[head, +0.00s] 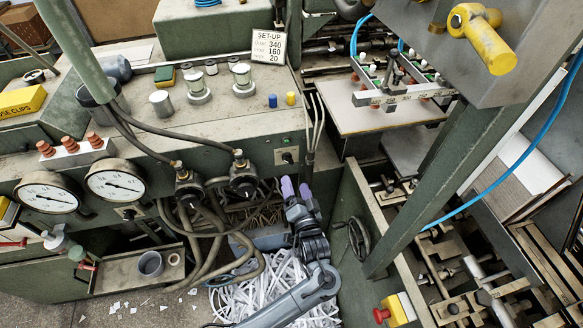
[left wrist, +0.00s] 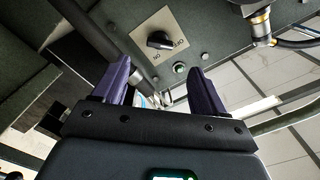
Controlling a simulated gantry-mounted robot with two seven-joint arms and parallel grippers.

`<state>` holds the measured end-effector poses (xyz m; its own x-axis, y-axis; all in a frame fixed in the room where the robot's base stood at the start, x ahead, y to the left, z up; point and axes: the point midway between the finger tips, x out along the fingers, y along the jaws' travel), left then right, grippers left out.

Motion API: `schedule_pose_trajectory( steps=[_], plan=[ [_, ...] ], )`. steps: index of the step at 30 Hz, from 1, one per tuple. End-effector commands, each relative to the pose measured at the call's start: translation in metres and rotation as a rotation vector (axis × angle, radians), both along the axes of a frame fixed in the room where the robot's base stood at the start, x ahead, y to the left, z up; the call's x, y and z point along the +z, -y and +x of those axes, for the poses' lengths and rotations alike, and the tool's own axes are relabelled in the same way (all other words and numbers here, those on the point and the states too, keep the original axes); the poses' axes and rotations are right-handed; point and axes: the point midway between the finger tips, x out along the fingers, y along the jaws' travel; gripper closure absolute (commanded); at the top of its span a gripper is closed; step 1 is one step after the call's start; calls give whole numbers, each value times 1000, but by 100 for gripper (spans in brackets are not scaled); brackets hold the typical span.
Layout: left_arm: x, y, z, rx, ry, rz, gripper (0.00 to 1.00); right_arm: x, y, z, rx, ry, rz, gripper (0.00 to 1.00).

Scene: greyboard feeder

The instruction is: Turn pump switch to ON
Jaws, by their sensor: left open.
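The pump switch appears to be the black rotary knob on a pale plate (head: 287,156) on the front face of the green machine. It also shows in the left wrist view (left wrist: 159,40), where the plate reads ON and OFF upside down. The knob's bar lies roughly in line with the OFF mark; which end is its pointer I cannot tell. My left gripper (head: 296,188) is open and empty, its purple fingers pointing up just below the switch. In the left wrist view (left wrist: 159,70) the knob lies ahead, between the fingertip directions, apart from both. My right gripper is not in view.
A green lamp (left wrist: 180,68) sits beside the switch plate. Black hoses with connectors (head: 243,178) hang left of my gripper. Shredded paper (head: 262,295) lies below.

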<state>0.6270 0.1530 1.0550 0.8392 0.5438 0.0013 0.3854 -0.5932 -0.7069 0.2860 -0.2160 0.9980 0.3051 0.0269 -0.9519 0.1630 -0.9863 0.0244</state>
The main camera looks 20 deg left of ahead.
Motion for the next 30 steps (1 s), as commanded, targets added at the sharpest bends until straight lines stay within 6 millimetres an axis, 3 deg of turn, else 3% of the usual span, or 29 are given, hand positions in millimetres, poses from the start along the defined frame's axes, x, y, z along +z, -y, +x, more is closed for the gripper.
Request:
schedule_pose_trajectory(
  steps=[15,30],
  plan=[
    [-1,-42,64,1,-2,1,28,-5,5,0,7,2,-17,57],
    [-1,-49,74,1,-2,-1,28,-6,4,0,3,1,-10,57]
  ],
)
